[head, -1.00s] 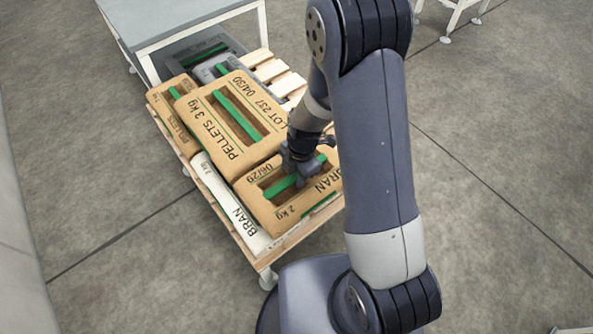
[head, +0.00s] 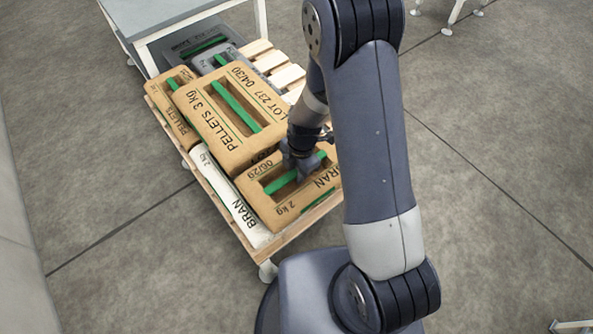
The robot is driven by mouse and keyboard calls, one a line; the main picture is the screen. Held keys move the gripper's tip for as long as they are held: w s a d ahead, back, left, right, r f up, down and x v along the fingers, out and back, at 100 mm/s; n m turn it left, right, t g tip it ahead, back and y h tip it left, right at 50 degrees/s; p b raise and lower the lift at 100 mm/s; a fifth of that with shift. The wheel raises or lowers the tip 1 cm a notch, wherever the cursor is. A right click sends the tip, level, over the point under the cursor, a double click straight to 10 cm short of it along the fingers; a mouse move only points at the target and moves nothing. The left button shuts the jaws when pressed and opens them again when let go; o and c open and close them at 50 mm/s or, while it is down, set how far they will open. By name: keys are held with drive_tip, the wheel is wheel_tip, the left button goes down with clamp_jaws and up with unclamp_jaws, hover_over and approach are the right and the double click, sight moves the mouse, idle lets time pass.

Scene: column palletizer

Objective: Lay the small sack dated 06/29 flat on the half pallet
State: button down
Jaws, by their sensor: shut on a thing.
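The small brown sack dated 06/29 (head: 283,212) is marked BRAN and 2 kg and has a green strip handle in a recess on top. It appears level over the front end of the half pallet (head: 291,238). I cannot tell whether it rests fully on the boards or hangs just above them. My gripper (head: 304,169) points down at the recess and is shut on the sack's green handle. My gripper and wrist hide the sack's upper edge and part of the handle.
A larger PELLETS 3 kg sack (head: 207,115) lies just behind. A narrower PELLETS sack (head: 172,112) and a white BRAN sack (head: 232,196) lie along the left edge. Grey sacks (head: 214,65) lie at the back beside a table (head: 165,15). Bare slats (head: 287,76) show at the back right.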

drive_tip(key=shift+f, duration=0.15)
drive_tip(key=c, duration=1.2)
unclamp_jaws()
wheel_tip(320, 180, up, 2)
drive_tip(key=shift+p, duration=0.85)
wheel_tip(320, 180, up, 11)
drive_tip(key=d, duration=0.1)
drive_tip(key=shift+w, duration=0.4)
drive_tip(key=shift+d, duration=0.1)
